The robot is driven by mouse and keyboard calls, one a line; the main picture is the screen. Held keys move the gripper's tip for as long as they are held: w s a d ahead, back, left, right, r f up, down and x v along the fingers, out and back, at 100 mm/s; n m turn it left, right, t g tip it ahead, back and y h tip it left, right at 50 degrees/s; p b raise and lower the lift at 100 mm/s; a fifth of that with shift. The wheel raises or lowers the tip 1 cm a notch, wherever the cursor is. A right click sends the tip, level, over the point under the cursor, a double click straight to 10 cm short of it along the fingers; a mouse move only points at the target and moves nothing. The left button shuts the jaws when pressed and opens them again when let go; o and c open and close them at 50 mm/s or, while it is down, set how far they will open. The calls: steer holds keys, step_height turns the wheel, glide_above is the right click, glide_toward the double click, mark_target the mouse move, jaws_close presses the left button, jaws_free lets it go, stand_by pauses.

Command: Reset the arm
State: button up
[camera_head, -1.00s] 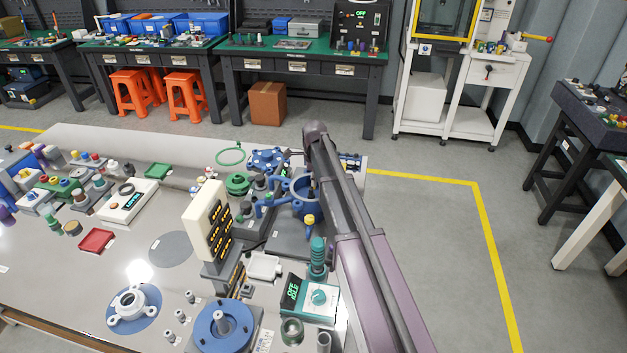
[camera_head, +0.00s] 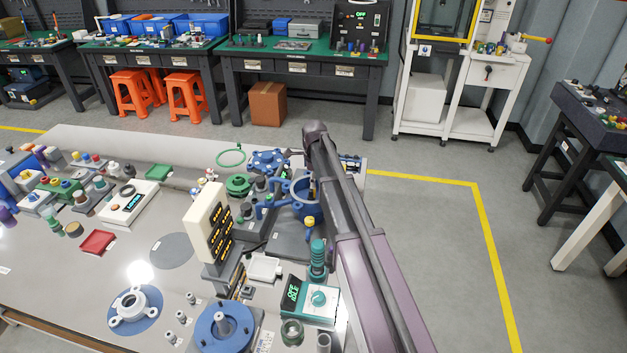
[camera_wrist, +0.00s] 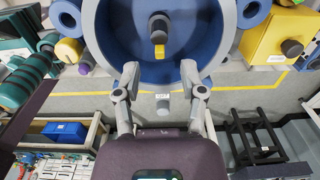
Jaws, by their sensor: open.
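My gripper shows in the wrist view (camera_wrist: 160,85) with its two fingers spread apart and nothing between the tips. A blue round housing with a grey rim (camera_wrist: 203,30) fills the top of that view, just beyond the fingertips. A yellow and dark knob (camera_wrist: 158,30) shows inside the housing. Whether the fingers touch the rim I cannot tell. In the head view, the blue housing (camera_head: 299,207) stands at the right part of the bench, partly covered by my arm. My gripper is hidden behind the arm there.
The bench (camera_head: 60,290) is crowded around my arm. A cream panel with several yellow displays (camera_head: 207,222) stands left of it, and a teal dial box (camera_head: 308,299) nearer. A white flanged ring (camera_head: 134,307) lies front left. The floor on the right (camera_head: 430,240) is clear.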

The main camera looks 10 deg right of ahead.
steer(key=shift+r+p, duration=1.75)
steer(key=shift+r, duration=0.2)
steer(key=s+n, duration=2.2)
steer(key=s, duration=0.6)
steer(key=shift+s+n, duration=0.15)
steer(key=shift+n, duration=0.15)
steer(key=shift+o, duration=0.3)
steer(key=shift+s, duration=0.1)
